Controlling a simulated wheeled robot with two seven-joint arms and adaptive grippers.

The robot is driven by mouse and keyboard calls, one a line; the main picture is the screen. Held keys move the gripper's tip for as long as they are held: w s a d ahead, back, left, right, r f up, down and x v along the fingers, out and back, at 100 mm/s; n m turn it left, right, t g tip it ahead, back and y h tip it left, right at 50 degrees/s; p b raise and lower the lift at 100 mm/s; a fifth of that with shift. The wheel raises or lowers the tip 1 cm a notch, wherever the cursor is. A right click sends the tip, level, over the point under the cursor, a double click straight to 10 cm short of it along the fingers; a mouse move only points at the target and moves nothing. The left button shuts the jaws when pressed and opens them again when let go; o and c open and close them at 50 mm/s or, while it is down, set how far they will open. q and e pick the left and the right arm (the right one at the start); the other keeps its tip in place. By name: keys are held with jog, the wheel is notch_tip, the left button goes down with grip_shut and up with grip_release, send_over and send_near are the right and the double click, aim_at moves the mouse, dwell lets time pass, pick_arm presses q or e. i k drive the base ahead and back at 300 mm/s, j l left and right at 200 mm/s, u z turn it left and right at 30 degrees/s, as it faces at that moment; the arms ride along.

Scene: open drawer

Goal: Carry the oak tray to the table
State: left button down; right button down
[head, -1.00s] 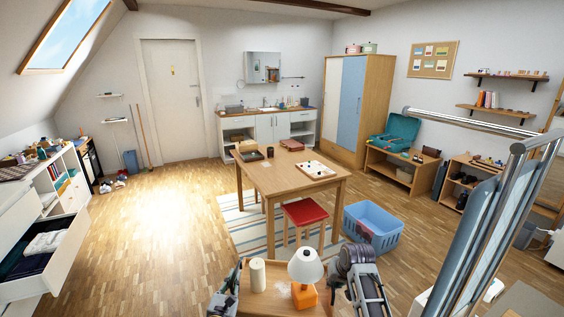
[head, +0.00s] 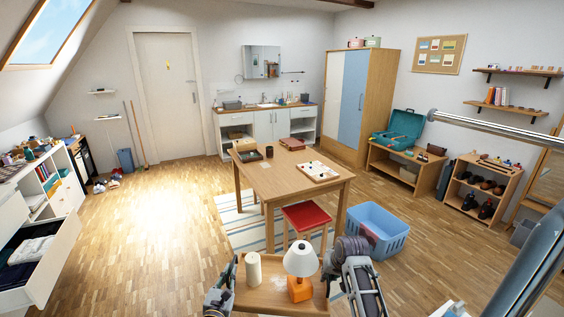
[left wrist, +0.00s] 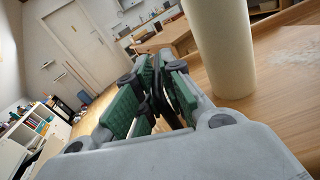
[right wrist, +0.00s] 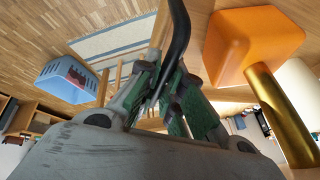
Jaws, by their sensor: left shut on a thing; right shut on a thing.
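The oak tray (head: 262,300) is held in front of me at the bottom of the head view. A cream candle (head: 254,268) and an orange lamp with a white shade (head: 300,262) stand upright on it. My left gripper (head: 234,268) is shut on the tray's black handle at the left end; the left wrist view shows the handle (left wrist: 157,85) between the fingers. My right gripper (head: 332,262) is shut on the other black handle (right wrist: 180,35). The wooden table (head: 262,180) stands ahead, beyond the tray and apart from it.
On the table are a brown box (head: 249,155), a dark cup (head: 269,151), a reddish case (head: 291,144) and a board with pieces (head: 318,172). A red stool (head: 306,216) and blue basket (head: 376,230) stand near it. An open drawer (head: 55,262) juts in at left; metal rail (head: 490,128) at right.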

aim_at(273, 175)
jog(key=i+u, duration=0.1)
jog(key=i, duration=0.9)
jog(key=i+l+u, duration=0.1)
jog(key=i, duration=0.85)
jog(key=i+l+u, duration=0.1)
jog(key=i+l, duration=0.15)
jog(key=i, duration=0.15)
jog(key=i+l+u, duration=0.2)
jog(key=i+l, duration=0.15)
jog(key=l, duration=0.3)
jog(key=i+l+u, duration=0.1)
jog(key=l, duration=0.2)
jog(key=i, duration=0.05)
